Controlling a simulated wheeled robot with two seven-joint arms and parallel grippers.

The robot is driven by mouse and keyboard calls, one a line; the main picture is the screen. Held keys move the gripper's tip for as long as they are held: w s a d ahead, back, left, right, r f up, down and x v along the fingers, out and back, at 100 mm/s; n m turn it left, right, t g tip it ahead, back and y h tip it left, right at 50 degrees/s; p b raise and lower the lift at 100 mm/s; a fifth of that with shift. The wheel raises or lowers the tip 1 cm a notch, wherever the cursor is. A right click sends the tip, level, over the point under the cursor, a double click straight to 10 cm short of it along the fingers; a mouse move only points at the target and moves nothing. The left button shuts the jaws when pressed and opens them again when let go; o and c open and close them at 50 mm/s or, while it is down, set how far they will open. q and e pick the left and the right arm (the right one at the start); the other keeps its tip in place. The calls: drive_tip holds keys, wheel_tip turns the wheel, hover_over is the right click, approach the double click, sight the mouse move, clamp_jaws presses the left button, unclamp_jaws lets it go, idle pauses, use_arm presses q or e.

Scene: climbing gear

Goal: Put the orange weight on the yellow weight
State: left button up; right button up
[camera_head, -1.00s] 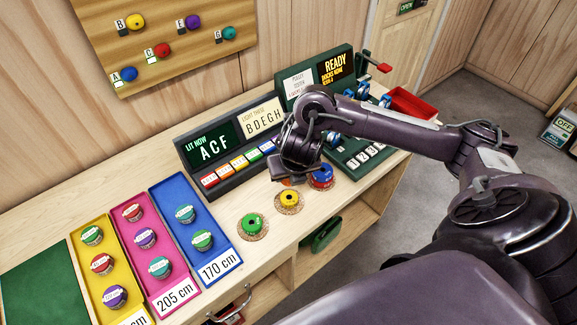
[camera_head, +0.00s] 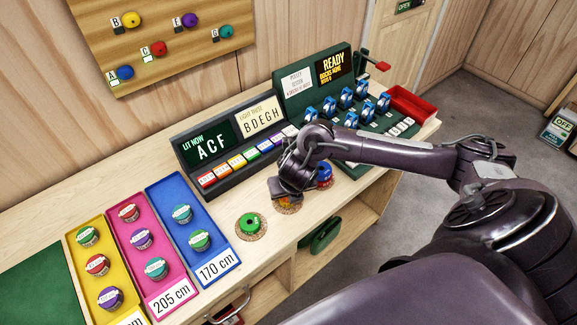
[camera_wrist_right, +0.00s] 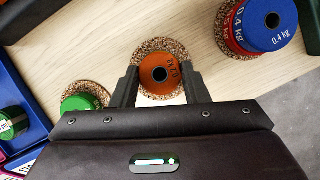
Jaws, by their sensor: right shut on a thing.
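The orange weight (camera_wrist_right: 154,64) is a round disc with a hole, between the two fingers of my right gripper (camera_wrist_right: 160,78) in the right wrist view. My right gripper is shut on it. In the head view the orange weight (camera_head: 291,198) shows just under my gripper, over the middle cork coaster (camera_head: 294,209). I cannot tell whether the two touch. My left gripper is not in view.
A green weight (camera_head: 251,223) sits on the coaster to the left. A blue weight (camera_wrist_right: 268,20) lies on a red one (camera_wrist_right: 232,33) on the coaster to the right. Coloured trays (camera_head: 165,205) with small pots stand left. A button console (camera_head: 240,155) is behind.

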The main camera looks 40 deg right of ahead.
drive_tip(key=o, duration=1.1)
drive_tip(key=shift+r+p, duration=0.3)
drive_tip(key=shift+r, duration=0.15)
drive_tip(key=p+v, duration=0.4)
drive_tip(key=v, duration=0.7)
drive_tip(key=shift+s+r, duration=0.15)
drive_tip(key=shift+s, duration=0.1)
drive_tip(key=shift+a, duration=0.1)
